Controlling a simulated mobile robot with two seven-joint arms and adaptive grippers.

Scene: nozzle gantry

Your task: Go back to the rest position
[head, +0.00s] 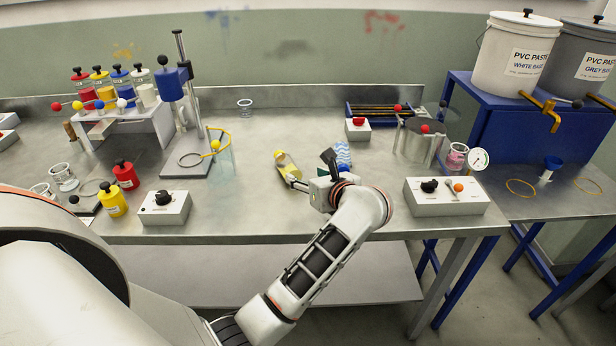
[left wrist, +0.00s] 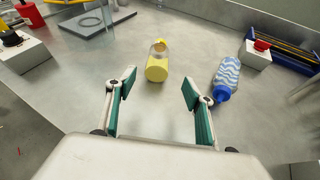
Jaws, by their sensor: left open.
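My left gripper (head: 312,173) is above the front middle of the steel bench, its arm coming in from the lower left. In the left wrist view its two green-padded fingers (left wrist: 159,88) stand wide apart with nothing between them. A clear container with yellow in it (head: 287,165) is just beyond the fingers; it also shows in the wrist view (left wrist: 157,64). A blue-and-white wavy-patterned bottle (left wrist: 227,78) with a blue cap lies to the right of the fingers. In the head view this bottle (head: 343,153) is partly hidden by the gripper. My right gripper is not in view.
A grey box with a black knob (head: 163,208) stands left of my gripper, and another control box (head: 446,196) right. A stand with a blue head (head: 171,84) and a yellow bottle (head: 112,200) are at left. The back middle of the bench (head: 300,115) is clear.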

